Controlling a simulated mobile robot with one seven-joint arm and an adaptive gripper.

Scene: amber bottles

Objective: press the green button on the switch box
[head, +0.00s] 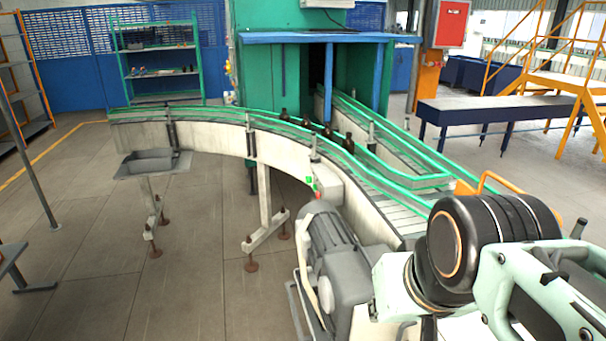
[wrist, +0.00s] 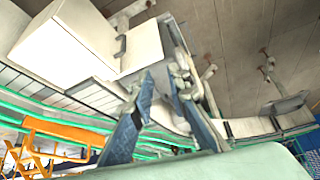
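In the head view, a small green button (head: 309,179) shows near a pale switch box (head: 328,184) on the near side of the conveyor, just above a grey motor. A tiny red spot sits just below the green one. In the wrist view, the two blue fingers of my gripper (wrist: 161,76) point up the picture with a gap between their tips and nothing held. A pale box (wrist: 140,46) shows beyond them; I cannot tell whether it is the switch box. The green button cannot be made out there. My gripper is not visible in the head view.
The grey motor (head: 335,245) stands close to my arm. The curved conveyor (head: 205,125) with green rails carries several dark bottles (head: 348,144). A grey tray (head: 150,163) sticks out at its left. Orange stairs (head: 560,85) stand at the right. The floor at the left is mostly clear.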

